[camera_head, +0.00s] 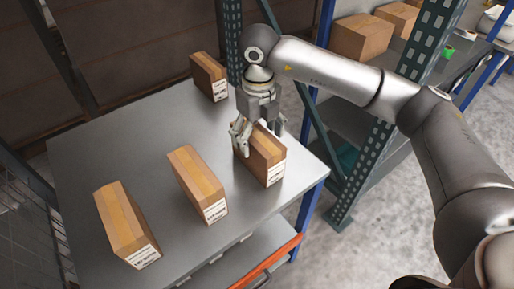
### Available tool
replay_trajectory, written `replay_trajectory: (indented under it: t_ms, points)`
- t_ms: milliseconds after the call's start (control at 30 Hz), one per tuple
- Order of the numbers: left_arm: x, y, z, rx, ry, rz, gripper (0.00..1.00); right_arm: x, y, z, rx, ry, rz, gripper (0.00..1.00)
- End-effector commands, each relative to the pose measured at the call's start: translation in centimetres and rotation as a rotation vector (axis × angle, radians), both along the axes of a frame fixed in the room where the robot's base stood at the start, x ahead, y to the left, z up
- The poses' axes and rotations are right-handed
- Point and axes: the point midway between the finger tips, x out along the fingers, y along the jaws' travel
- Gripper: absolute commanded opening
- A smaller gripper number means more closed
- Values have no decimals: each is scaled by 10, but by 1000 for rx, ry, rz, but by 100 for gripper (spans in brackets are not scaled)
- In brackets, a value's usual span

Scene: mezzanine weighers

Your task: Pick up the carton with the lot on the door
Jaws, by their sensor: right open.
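Several brown cartons stand on a grey metal table (120,150), each with a white printed label on its near end. One carton (127,222) is at the front left, one (196,183) in the middle, one (208,75) at the back and one (267,158) at the right. The label print is too small to read. No door shows, so I cannot tell which carton carries the lot. My right gripper (257,134) is open and points down at the right carton, its fingers around the carton's rear part. I cannot tell whether they touch it. My left gripper is not in view.
A green perforated rack post (361,170) stands right of the table, with shelves holding more cartons (361,37) behind it. An orange-red bar (268,262) runs below the table's front edge. A wire mesh panel (28,215) is at the left. The table's left rear is clear.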

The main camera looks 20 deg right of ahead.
Motion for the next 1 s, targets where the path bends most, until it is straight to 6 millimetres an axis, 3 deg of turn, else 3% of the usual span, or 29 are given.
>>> replay_trajectory:
  t_ms: [167, 400, 533, 700, 1000]
  points:
    - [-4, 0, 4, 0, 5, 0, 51, 2, 0, -14, 0, 2, -1, 79]
    - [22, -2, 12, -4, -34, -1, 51, 6, 0, -49, 1, 1, -1, 79]
    - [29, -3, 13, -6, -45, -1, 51, 6, 0, -55, 1, -1, 0, 79]
    - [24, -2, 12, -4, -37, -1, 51, 6, 0, -56, 1, -1, 0, 79]
    - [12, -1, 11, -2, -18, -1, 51, 6, 0, -55, 1, -1, 0, 43]
